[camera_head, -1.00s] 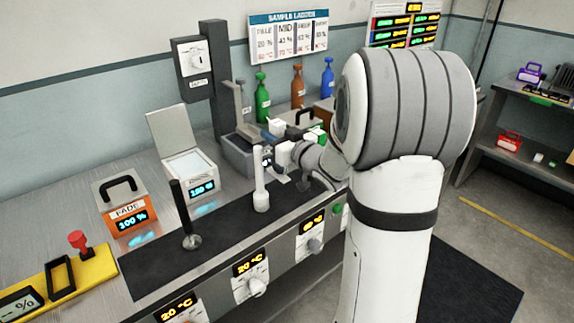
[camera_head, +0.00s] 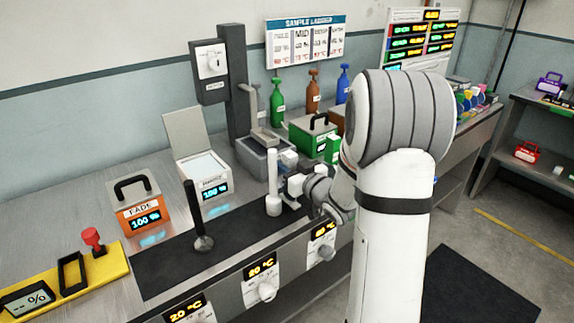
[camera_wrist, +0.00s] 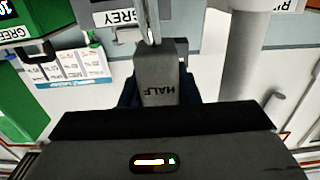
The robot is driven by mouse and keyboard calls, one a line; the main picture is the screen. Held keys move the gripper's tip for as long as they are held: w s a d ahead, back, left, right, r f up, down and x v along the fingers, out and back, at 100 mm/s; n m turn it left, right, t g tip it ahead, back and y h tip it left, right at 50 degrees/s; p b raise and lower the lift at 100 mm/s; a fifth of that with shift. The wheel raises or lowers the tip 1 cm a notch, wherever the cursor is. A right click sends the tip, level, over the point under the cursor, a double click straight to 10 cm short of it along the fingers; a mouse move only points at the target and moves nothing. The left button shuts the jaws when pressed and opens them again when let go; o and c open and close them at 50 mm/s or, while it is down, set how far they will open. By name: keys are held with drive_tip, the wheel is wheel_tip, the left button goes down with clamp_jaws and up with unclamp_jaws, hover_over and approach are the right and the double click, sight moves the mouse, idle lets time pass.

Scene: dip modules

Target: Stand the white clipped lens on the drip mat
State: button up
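The drip mat (camera_head: 235,232) appears to be the long dark mat along the counter's front. My gripper (camera_head: 290,180) is over its right part, beside the upright white post, and is small there. In the wrist view my gripper (camera_wrist: 158,90) has its dark fingers on both sides of a grey block (camera_wrist: 158,72) marked HALF, apparently a clip, with a thin metal loop at its far end. I cannot make out the white lens itself; it is hidden or too small to tell.
The white post (camera_head: 273,178) and a dark post (camera_head: 197,215) stand on the mat. Behind are a grey basin (camera_head: 252,155), a green box (camera_head: 312,138) and a white lidded box (camera_head: 203,172). An orange FADE box (camera_head: 137,205) is at left. The mat between the posts is clear.

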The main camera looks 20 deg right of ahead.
drive_tip(key=o, duration=0.4)
drive_tip(key=shift+r, duration=0.1)
drive_tip(key=shift+s+r, duration=0.1)
drive_tip(key=s+d+f+m+g+h, duration=0.1)
drive_tip(key=s+d+h, duration=0.15)
drive_tip(key=s, duration=0.25)
drive_tip(key=s+d+m+g+h, duration=0.1)
drive_tip(key=s+d+g+h, duration=0.15)
drive_tip(key=s, duration=0.25)
drive_tip(key=s+a+g, duration=0.3)
drive_tip(key=s, duration=0.4)
drive_tip(key=s+a+m+g, duration=0.1)
drive_tip(key=s+a+g, duration=0.3)
drive_tip(key=s, duration=0.3)
drive_tip(key=s+a+f+m+g+h, duration=0.1)
drive_tip(key=s+a+g, duration=0.3)
drive_tip(key=s, duration=0.3)
drive_tip(key=shift+a+f+b, duration=0.1)
drive_tip(key=shift+b, duration=0.2)
